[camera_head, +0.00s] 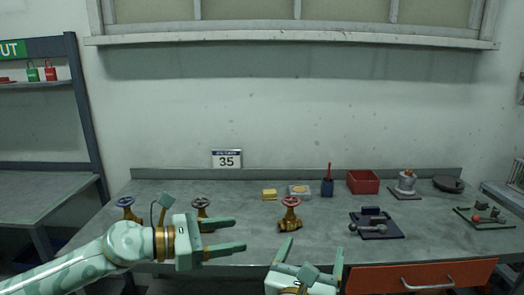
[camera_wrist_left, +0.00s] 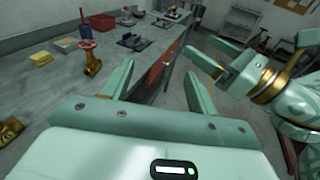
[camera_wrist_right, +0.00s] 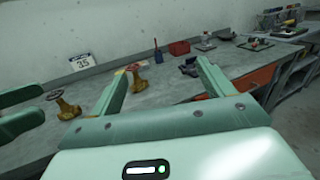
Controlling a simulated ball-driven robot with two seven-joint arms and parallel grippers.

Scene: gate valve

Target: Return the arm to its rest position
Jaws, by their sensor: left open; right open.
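My left gripper (camera_head: 238,233) is open and empty, pointing right above the front of the workbench. My right gripper (camera_head: 313,250) is open and empty at the bench's front edge, fingers pointing up in the head view. A brass gate valve with a red wheel (camera_head: 290,215) stands on the bench beyond the right gripper, apart from it; it also shows in the left wrist view (camera_wrist_left: 90,58). A valve with a dark wheel (camera_head: 200,204) stands behind the left gripper, partly hidden. A valve with a blue wheel (camera_head: 125,208) stands at the left end.
An orange drawer (camera_head: 420,277) is below. A shelf unit (camera_head: 45,170) stands left.

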